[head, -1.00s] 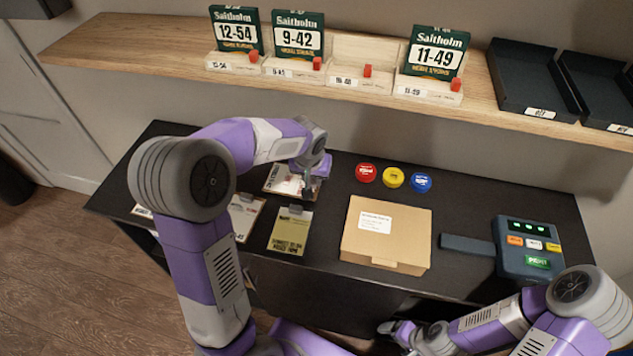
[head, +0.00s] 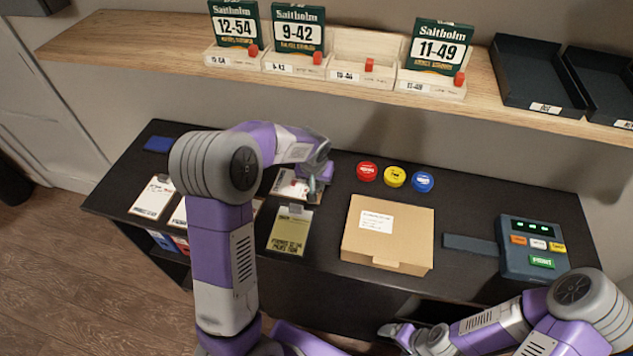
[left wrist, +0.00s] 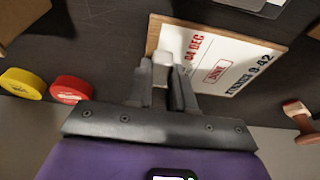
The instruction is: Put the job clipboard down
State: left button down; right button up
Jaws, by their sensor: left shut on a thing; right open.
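The job clipboard (head: 294,184) is a brown board with a white sheet, near the back of the black bench, left of the red tin. In the left wrist view the clipboard (left wrist: 220,62) shows printed text including "04 DEC" and "9-42". My left gripper (head: 314,184) is shut on its clip end; its fingers also show in the left wrist view (left wrist: 167,82). The board lies nearly flat, at or just above the bench top; I cannot tell whether it touches. My right gripper (head: 392,332) is open and empty, low in front of the bench.
An olive-sheeted clipboard (head: 290,232) lies just in front, and a white-sheeted one (head: 152,197) at the left. Red (head: 367,171), yellow (head: 394,176) and blue (head: 422,182) tins stand to the right. A cardboard box (head: 388,235) and a button device (head: 533,248) are further right.

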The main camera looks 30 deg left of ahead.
pick_arm(q)
jog(key=shift+f, duration=0.1)
jog(key=c, duration=1.4)
grip_release()
jog(key=shift+f, duration=0.1)
jog(key=o, duration=0.4)
